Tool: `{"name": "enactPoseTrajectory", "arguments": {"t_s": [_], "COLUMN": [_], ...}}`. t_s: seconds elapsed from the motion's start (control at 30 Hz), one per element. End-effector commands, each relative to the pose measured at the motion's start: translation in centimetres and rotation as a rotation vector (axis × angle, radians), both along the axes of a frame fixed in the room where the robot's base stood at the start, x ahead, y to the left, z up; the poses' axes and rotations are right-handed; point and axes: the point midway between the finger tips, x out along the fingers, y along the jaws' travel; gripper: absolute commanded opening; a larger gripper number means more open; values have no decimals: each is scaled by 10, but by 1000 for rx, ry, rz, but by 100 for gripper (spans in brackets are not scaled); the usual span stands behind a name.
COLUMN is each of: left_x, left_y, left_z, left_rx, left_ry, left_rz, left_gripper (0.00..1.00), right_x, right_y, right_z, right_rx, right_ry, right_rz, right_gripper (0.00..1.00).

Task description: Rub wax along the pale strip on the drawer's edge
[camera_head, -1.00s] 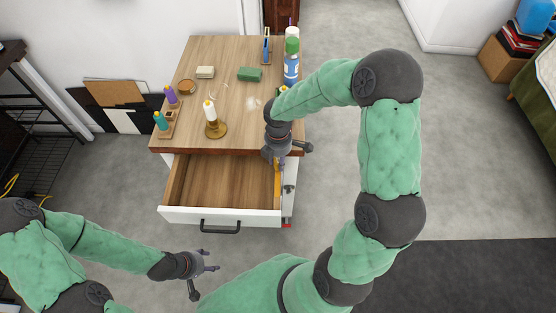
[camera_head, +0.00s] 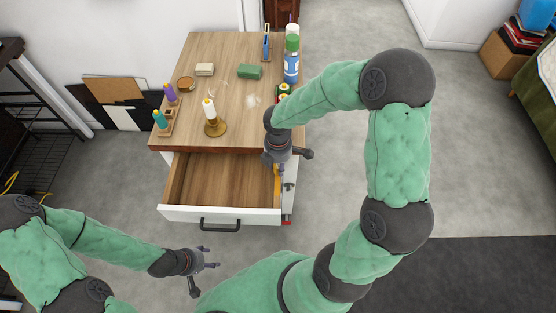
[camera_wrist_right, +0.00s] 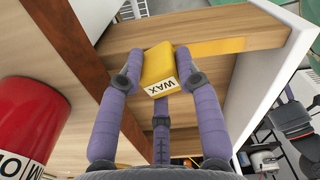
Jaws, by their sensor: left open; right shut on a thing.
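A yellow wax block (camera_wrist_right: 160,68) with a "WAX" label is held between the fingers of my right gripper (camera_wrist_right: 157,62) in the right wrist view. The block is at the drawer's side edge, in line with a yellow-orange strip (camera_wrist_right: 240,46) along that edge. I cannot tell whether block and strip touch. In the head view the open drawer (camera_head: 222,214) shows an empty wooden inside, and the strip (camera_head: 277,186) shows on its right edge. My right gripper (camera_head: 280,162) is over that edge's back part, hiding the block. My left gripper (camera_head: 208,270) is open and empty in front of the drawer.
A red can (camera_wrist_right: 30,120) is close by in the wrist view.

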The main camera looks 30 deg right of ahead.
Motion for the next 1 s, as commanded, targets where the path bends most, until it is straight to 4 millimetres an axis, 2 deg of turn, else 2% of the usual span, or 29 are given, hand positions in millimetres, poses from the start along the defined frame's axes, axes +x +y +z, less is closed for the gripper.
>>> {"name": "enactPoseTrajectory", "arguments": {"t_s": [0.37,1.0], "left_x": [0,0], "left_y": [0,0], "left_z": [7,59], "left_rx": [0,0], "left_ry": [0,0], "left_rz": [0,0], "left_gripper": [58,58], "right_x": [-1,-1], "right_y": [0,0], "right_z": [7,62], "right_rx": [0,0], "right_ry": [2,3], "right_rz": [0,0], "right_gripper": [0,0]}}
